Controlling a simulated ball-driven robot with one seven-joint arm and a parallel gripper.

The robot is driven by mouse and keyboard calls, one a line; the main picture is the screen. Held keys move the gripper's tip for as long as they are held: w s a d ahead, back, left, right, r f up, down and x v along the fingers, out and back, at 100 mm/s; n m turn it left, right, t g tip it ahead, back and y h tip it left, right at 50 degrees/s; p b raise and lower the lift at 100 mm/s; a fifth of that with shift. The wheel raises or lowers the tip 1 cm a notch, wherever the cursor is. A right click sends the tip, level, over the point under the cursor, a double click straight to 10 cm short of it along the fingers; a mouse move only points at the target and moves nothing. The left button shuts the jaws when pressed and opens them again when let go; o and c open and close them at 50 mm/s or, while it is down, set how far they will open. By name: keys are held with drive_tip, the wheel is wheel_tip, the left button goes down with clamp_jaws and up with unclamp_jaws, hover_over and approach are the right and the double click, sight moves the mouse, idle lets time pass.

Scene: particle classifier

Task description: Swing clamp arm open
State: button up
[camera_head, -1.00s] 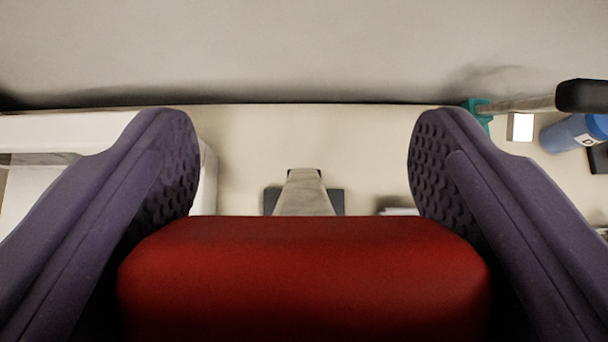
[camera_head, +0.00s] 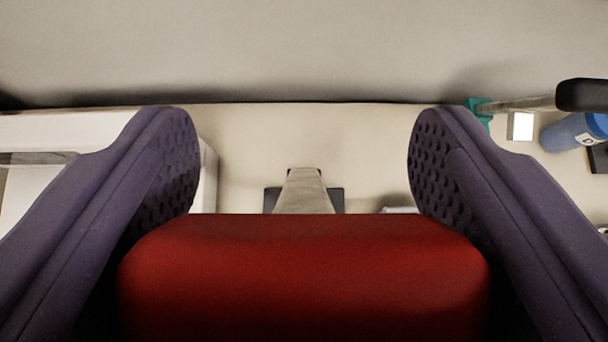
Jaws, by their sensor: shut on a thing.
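A red block-like part (camera_head: 304,275) with rounded edges fills the bottom middle of the view. My gripper (camera_head: 304,160) has its two purple textured fingers on either side of the red part and is shut on it. A tapered grey metal arm (camera_head: 303,193) shows behind the red part, in front of a dark block. The red part hides its near end, so I cannot tell whether the two are joined. The part's underside is also hidden.
A white box-like unit (camera_head: 60,133) stands at the left. At the right are a teal piece (camera_head: 479,108) on a metal rod, a black handle (camera_head: 582,95) and a blue cylinder (camera_head: 572,132). A pale surface lies between them.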

drive_tip(key=shift+s+f, duration=0.2)
drive_tip(key=shift+f, duration=0.25)
drive_tip(key=o, duration=1.2)
drive_tip(key=shift+o, duration=1.1)
drive_tip(key=shift+w+f, duration=0.1)
drive_tip(key=shift+w, duration=0.2)
drive_tip(key=shift+s+r, duration=0.25)
drive_tip(key=shift+r, duration=0.25)
drive_tip(key=p+v, duration=0.1)
drive_tip(key=v, duration=0.6)
